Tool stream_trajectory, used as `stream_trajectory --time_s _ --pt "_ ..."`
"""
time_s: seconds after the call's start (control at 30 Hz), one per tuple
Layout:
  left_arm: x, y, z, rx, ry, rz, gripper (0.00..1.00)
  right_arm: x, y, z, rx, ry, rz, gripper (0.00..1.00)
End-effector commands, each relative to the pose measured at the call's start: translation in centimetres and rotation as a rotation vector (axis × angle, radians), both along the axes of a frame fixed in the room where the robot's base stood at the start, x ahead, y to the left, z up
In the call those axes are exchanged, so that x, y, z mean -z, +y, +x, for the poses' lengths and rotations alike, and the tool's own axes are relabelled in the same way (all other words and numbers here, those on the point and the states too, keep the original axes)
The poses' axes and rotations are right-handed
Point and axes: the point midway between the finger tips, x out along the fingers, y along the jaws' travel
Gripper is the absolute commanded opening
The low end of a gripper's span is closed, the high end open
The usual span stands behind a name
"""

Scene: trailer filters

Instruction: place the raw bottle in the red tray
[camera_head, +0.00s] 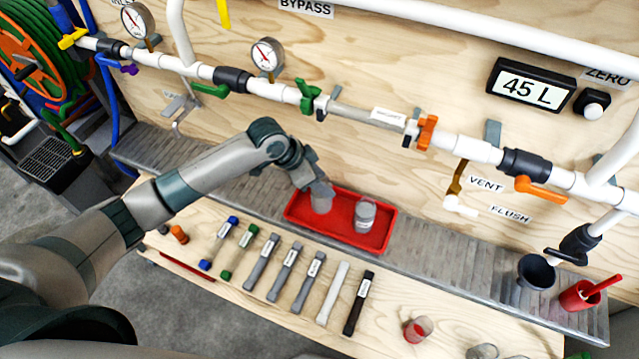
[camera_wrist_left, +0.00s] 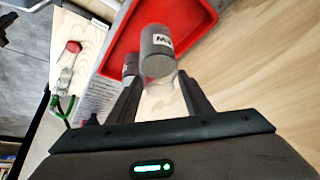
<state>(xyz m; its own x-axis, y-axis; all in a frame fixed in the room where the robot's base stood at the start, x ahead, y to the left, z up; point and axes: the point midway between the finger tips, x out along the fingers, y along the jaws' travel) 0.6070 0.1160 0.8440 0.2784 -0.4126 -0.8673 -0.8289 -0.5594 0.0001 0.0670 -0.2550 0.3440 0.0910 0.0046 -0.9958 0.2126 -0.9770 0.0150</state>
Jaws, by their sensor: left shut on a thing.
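The red tray (camera_head: 297,209) lies on the grey ledge against the panel; its red rim also shows in the left wrist view (camera_wrist_left: 118,45). My left gripper (camera_head: 311,184) is at the tray's left part, shut on a grey-topped bottle (camera_head: 322,197). In the left wrist view this bottle (camera_wrist_left: 157,52) sits between the fingers, with a small white label too blurred to read surely. I cannot tell whether its base touches the tray. A second grey-topped bottle (camera_head: 364,215) stands in the tray's right part. My right gripper is out of view.
Several labelled sticks (camera_head: 262,262) lie in a row on the wooden bench in front. A small red-and-clear container (camera_head: 417,328) stands farther right. A black funnel cup (camera_head: 537,271) and a red cup (camera_head: 578,296) are at the right. Pipes and valves (camera_head: 310,95) run above the ledge.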

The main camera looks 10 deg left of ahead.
Motion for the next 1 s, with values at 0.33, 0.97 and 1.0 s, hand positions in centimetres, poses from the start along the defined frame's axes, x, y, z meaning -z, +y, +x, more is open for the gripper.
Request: stream_trajectory --time_s 0.33,0.97,1.0 --pt "1.4 1.1 2.2 0.000 -0.001 -0.001 0.00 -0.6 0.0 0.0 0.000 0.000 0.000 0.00" --pt "4.8 1.1 2.1 -0.001 0.002 0.001 0.00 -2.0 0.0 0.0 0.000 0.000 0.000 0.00" --pt "5.1 1.1 2.1 -0.001 0.000 0.001 0.00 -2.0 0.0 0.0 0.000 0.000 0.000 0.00"
